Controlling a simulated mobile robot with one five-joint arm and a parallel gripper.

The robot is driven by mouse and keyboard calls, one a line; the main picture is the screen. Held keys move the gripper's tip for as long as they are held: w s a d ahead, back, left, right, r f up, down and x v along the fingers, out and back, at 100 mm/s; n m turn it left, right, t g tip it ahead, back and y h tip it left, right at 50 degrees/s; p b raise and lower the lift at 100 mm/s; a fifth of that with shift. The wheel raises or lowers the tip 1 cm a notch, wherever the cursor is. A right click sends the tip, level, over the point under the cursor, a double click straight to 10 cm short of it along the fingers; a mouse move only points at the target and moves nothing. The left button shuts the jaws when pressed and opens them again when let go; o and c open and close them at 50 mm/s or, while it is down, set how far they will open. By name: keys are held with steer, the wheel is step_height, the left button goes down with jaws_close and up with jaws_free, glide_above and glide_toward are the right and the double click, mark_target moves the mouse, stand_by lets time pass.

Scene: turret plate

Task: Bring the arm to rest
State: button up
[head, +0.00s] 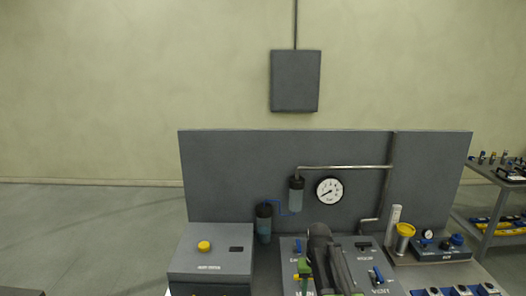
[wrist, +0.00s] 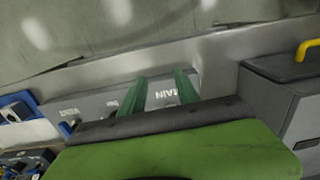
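My gripper shows in the wrist view as two green fingers (wrist: 160,84) with a clear gap between them. No object shows in the gap, only the grey panel behind. In the head view my dark arm reaches over the sloped grey control panel (head: 287,244), and a green part of my gripper (head: 304,267) shows just left of it. The arm hides the middle of the panel and part of its lettering. In the wrist view the panel's MAIN label (wrist: 178,96) appears upside down by the fingertips.
A grey box with a yellow button (head: 204,246) stands left of the panel. A pressure gauge (head: 329,190), a pipe (head: 345,167) and two filter canisters are on the upright board (head: 230,160) behind. A yellow cup (head: 404,236) and blue-knobbed unit (head: 440,250) stand at right.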

steer(key=s+f+b, duration=0.8)
steer(key=s+f, duration=0.2)
steer(key=s, duration=0.2)
steer(key=shift+f, duration=0.2)
